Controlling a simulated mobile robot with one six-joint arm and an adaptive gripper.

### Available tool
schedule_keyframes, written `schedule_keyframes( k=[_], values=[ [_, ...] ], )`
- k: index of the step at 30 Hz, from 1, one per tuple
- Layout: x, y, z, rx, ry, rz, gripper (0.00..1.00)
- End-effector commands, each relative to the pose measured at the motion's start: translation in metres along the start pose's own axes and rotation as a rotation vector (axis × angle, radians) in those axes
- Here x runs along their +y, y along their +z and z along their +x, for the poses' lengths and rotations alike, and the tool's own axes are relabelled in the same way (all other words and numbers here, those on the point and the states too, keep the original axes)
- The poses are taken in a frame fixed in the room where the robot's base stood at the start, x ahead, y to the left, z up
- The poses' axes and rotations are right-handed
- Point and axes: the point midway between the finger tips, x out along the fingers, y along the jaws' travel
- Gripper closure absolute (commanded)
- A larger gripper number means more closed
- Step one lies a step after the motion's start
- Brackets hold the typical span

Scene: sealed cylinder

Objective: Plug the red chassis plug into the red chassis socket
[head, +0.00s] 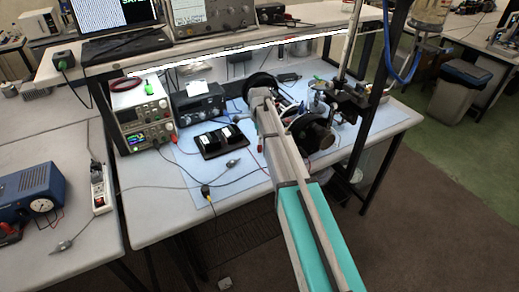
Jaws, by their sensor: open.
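A small red plug-like end (173,138) shows at the lower right of the bench power supply (143,113); I cannot tell whether it is the red chassis plug or whether it is seated in anything. I cannot make out the red chassis socket for certain; details on the instrument fronts are too small. My arm reaches from the lower right up over the bench, its far end above the blue mat (190,165). My gripper is not discernible; it seems hidden behind my own arm links.
A green plug (148,88) rests on the power supply. A black post (376,100) and overhead shelf (250,45) limit room.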

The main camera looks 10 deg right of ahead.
Motion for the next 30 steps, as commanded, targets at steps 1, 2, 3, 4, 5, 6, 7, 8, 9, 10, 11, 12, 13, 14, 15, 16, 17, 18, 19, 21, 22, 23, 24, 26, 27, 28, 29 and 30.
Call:
schedule_keyframes(
  k=[1,2,3,4,5,6,7,8,9,10,11,12,13,14,15,16,17,18,19,21,22,23,24,26,27,28,29,30],
  values=[
    [0.000,0.000,0.000,0.000,0.000,0.000,0.28],
    [0.000,0.000,0.000,0.000,0.000,0.000,0.28],
    [0.000,0.000,0.001,0.000,0.000,0.000,0.28],
    [0.000,0.000,0.002,0.000,0.000,0.000,0.28],
    [0.000,0.000,0.003,0.000,0.000,0.000,0.28],
    [0.000,0.000,0.004,0.000,0.000,0.000,0.28],
    [0.000,0.000,0.005,0.000,0.000,0.000,0.28],
    [0.000,0.000,0.007,0.000,0.000,0.000,0.28],
    [0.000,0.000,0.009,0.000,0.000,0.000,0.28],
    [0.000,0.000,0.011,0.000,0.000,0.000,0.28],
    [0.000,-0.001,0.014,0.000,0.000,0.000,0.28],
    [0.000,-0.002,0.017,0.000,0.000,0.001,0.28],
    [0.000,-0.002,0.019,0.000,0.000,0.001,0.28],
    [0.000,-0.002,0.021,0.000,0.000,0.001,0.28],
    [0.000,-0.002,0.025,0.000,0.000,0.001,0.28],
    [0.000,-0.002,0.027,0.000,0.000,0.001,0.28],
    [0.000,-0.002,0.029,0.000,0.000,0.001,0.28],
    [0.000,-0.002,0.033,0.000,0.000,0.001,0.28],
    [0.000,-0.002,0.035,0.000,0.000,0.001,0.28],
    [0.000,-0.002,0.040,0.000,0.000,0.001,0.28],
    [0.000,-0.002,0.042,0.000,0.000,0.001,0.28],
    [0.000,-0.002,0.044,0.000,0.000,0.001,0.28],
    [0.000,-0.002,0.046,0.000,0.000,0.001,0.28],
    [0.000,-0.002,0.049,0.000,0.000,0.001,0.28],
    [0.000,-0.002,0.051,0.000,0.000,0.001,0.28],
    [0.000,-0.002,0.051,0.000,0.000,0.001,0.28],
    [0.000,-0.002,0.052,0.000,0.000,0.001,0.28],
    [0.000,-0.002,0.052,0.000,0.000,0.001,0.28]
  ],
)
